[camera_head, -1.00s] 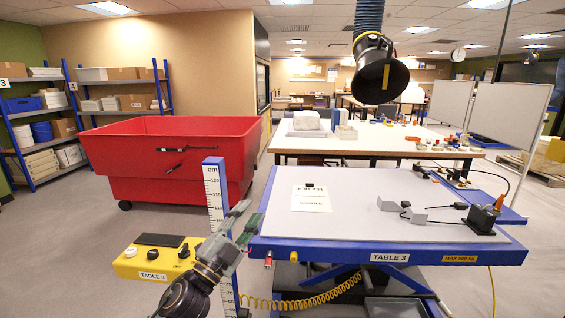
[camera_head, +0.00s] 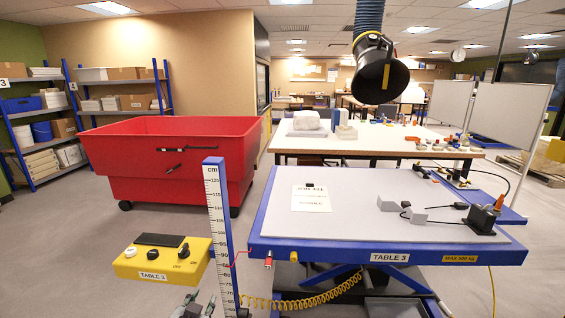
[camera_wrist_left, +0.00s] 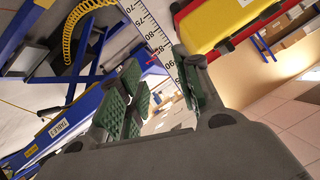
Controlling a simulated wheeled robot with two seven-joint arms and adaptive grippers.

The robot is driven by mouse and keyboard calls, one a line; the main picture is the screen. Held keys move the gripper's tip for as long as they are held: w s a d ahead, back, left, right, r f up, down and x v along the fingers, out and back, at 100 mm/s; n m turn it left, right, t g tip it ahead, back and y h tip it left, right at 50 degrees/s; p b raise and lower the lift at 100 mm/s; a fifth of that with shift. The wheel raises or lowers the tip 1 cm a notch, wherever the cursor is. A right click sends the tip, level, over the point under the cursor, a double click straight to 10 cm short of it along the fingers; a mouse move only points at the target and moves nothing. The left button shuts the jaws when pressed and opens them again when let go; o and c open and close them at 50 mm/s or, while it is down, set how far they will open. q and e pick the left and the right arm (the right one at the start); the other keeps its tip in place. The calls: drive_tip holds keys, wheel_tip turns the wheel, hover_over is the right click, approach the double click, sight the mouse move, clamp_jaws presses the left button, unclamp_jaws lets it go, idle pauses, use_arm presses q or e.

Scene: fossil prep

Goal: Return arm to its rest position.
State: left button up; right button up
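My left gripper (camera_head: 197,302) shows only as its tips at the bottom edge of the head view, just left of the foot of the visible cm scale. In the left wrist view, my left gripper (camera_wrist_left: 160,85) has its green-padded fingers spread apart with nothing between them. The rest of my left arm is out of the head view. My right gripper is in neither view.
The blue-edged lift table (camera_head: 330,247) stands right of the cm scale (camera_head: 221,225). The yellow control box (camera_head: 160,262) is left of it. A red bin (camera_head: 150,160) stands behind, with open floor (camera_head: 60,240) at left.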

use_arm(q)
drive_tip(key=s+f+n+g+h, duration=0.1)
drive_tip(key=s+f+g, duration=0.45)
drive_tip(key=s, duration=0.35)
drive_tip(key=s+f+n+g, duration=0.1)
drive_tip(key=s+f+g, duration=0.3)
drive_tip(key=s+f, duration=0.45)
drive_tip(key=s+a+f, duration=0.1)
drive_tip(key=s+f, duration=0.1)
drive_tip(key=f, duration=1.4)
drive_tip(key=s+a+f, duration=0.1)
drive_tip(key=f, duration=1.4)
drive_tip(key=s+a+f, duration=0.3)
drive_tip(key=s+f, duration=0.6)
drive_tip(key=s, duration=0.1)
drive_tip(key=s+a+f+g, duration=0.1)
drive_tip(key=s+a+f, duration=0.3)
drive_tip(key=s+f, duration=0.6)
drive_tip(key=shift+s+f+m+y, duration=0.3)
drive_tip(key=shift+s+m, duration=0.1)
drive_tip(key=shift+s, duration=0.25)
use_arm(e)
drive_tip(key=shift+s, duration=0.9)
use_arm(q)
drive_tip(key=shift+g, duration=0.25)
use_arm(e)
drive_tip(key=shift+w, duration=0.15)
